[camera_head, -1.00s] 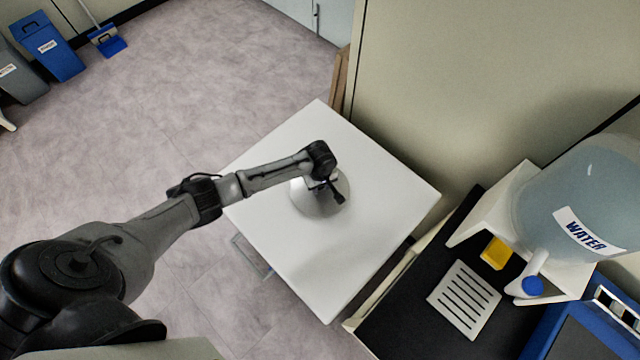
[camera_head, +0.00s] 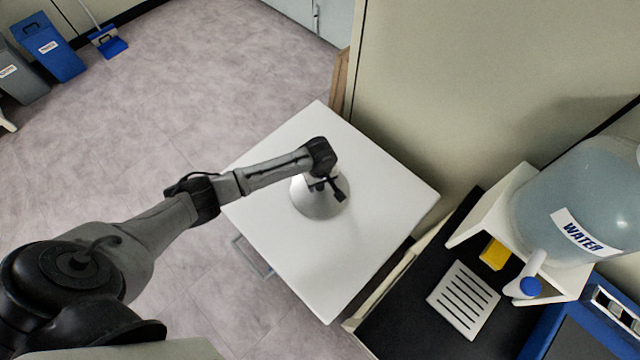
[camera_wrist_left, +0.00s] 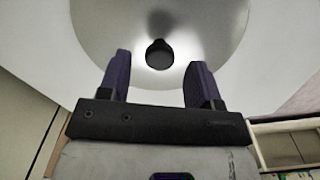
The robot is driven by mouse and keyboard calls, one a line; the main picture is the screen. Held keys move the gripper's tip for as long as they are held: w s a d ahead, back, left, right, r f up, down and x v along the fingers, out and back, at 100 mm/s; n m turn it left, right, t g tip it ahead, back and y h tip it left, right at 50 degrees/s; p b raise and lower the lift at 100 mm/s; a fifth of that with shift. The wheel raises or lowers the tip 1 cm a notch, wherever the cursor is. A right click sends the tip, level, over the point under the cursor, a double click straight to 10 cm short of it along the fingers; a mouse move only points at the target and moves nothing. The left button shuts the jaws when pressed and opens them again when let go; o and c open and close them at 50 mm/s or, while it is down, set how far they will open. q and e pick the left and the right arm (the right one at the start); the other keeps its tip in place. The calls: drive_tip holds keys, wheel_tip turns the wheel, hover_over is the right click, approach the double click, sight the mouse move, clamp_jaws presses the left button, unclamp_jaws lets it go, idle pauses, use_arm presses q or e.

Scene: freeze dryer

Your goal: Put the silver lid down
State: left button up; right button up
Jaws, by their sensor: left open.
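The silver lid (camera_head: 317,207) is a round, shiny disc lying on the white table top, partly hidden under my left gripper in the head view. In the left wrist view the lid (camera_wrist_left: 100,40) fills the top, with its black knob (camera_wrist_left: 159,54) near the middle. My left gripper (camera_head: 330,188) is over the lid. In the wrist view its two fingers (camera_wrist_left: 158,84) are spread apart, with the knob showing between and beyond them and a gap on each side. My right gripper is not in view.
The white table (camera_head: 365,240) is clear around the lid. A wall stands behind it. Blue and grey bins stand far left.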

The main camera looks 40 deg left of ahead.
use_arm(q)
wheel_tip(320, 180, up, 10)
drive_tip(key=f+p, duration=0.1)
drive_tip(key=p, duration=0.1)
drive_tip(key=s+d+f+m+t+h, duration=0.1)
drive_tip(key=s+d+f+m, duration=0.1)
drive_tip(key=s+d+m, duration=0.9)
drive_tip(key=s+a+r+m+t, duration=0.1)
drive_tip(key=s+r, duration=0.1)
drive_tip(key=s, duration=0.6)
drive_tip(key=s+a+r+m+t, duration=0.1)
drive_tip(key=s+a+r+m, duration=0.1)
drive_tip(key=s, duration=0.6)
drive_tip(key=shift+s+r+m+t+y, duration=0.3)
drive_tip(key=shift+s+r+y, duration=0.1)
drive_tip(key=shift+r, duration=0.45)
